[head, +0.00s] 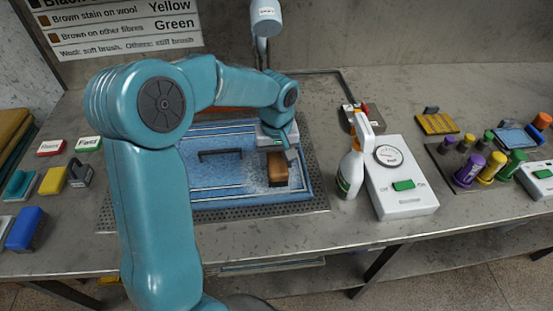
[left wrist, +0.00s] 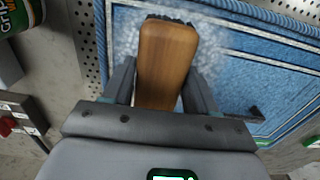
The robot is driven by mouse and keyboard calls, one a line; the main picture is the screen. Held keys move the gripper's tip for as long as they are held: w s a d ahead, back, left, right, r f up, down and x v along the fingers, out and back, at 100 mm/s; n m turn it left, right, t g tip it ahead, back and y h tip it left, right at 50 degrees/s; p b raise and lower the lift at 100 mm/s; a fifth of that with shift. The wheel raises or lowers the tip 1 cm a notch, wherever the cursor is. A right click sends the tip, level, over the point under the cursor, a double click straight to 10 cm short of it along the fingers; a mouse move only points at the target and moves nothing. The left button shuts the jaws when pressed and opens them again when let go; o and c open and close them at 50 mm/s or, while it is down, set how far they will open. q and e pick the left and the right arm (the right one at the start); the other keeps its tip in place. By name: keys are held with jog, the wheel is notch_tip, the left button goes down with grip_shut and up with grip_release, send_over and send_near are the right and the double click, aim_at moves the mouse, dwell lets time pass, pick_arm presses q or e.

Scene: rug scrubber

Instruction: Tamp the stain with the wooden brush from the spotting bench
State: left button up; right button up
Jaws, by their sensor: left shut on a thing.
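The wooden brush (left wrist: 167,62) has a brown wooden back, with dark bristles showing at its far edge in the left wrist view. My left gripper (head: 276,160) is shut on it, a finger on each side. In the head view the brush (head: 284,178) is over the right part of the blue rug (head: 215,180), on a pale, whitish patch (head: 252,172). I cannot tell whether the bristles touch the rug. The stain is not clearly visible; the brush and gripper cover part of the pale patch. My right gripper is not in view.
A white spray bottle (head: 352,168) and a white box with a dial and green switch (head: 403,190) stand close right of the rug. Coloured bottles (head: 491,168) stand farther right. Sponges and blocks (head: 53,181) lie at the left. A dark handle-like bar (head: 220,154) lies over the rug.

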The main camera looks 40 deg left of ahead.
pick_arm(q)
jog(key=shift+r+p, duration=1.75)
jog(key=shift+r, duration=0.95)
jog(key=shift+f, duration=0.1)
